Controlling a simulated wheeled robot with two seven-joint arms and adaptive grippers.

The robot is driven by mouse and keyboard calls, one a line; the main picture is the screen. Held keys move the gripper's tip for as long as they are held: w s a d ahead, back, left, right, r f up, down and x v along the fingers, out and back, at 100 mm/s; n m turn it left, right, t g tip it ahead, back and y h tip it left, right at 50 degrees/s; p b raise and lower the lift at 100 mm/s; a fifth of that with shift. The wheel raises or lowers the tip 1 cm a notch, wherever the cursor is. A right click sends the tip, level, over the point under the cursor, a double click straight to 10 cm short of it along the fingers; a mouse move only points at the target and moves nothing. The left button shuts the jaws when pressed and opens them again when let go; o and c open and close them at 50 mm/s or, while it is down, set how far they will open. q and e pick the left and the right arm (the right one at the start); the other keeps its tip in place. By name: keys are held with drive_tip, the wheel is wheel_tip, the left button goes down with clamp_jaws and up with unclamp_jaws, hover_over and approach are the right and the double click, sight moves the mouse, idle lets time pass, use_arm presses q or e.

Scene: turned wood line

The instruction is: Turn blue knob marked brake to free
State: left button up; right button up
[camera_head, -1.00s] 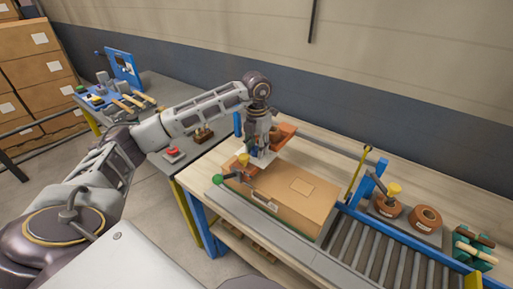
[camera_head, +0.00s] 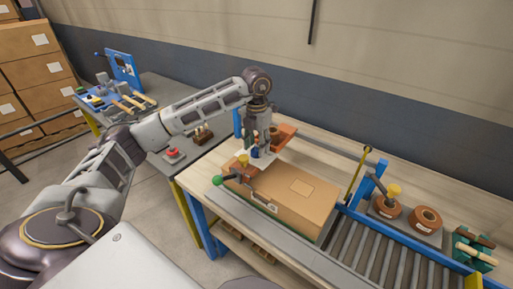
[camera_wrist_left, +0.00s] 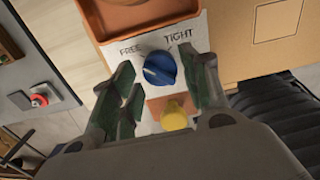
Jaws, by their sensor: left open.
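The blue knob (camera_wrist_left: 160,70) sits on a white plate (camera_wrist_left: 143,35) marked FREE at upper left and TIGHT at upper right in the left wrist view. I cannot clearly tell which mark the knob points to. My left gripper (camera_wrist_left: 164,84) is open, with one green-padded finger on each side of the knob; contact is not clear. In the head view the left gripper (camera_head: 257,144) points down over the plate, and the knob (camera_head: 255,153) shows only as a small blue patch below it. My right gripper is not in view.
A yellow knob (camera_wrist_left: 174,116) stands close to the blue one. An orange tray (camera_wrist_left: 135,14) lies beyond the plate. A cardboard box (camera_head: 293,197) stands beside it. A green ball handle (camera_head: 218,180) sticks out at the front left. Rollers (camera_head: 372,255) lie to the right.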

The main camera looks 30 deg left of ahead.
sight(257, 148)
use_arm(q)
wheel_tip(257, 148, up, 10)
drive_tip(key=shift+r, duration=0.2)
idle(0.5)
drive_tip(key=shift+f, duration=0.1)
idle(0.6)
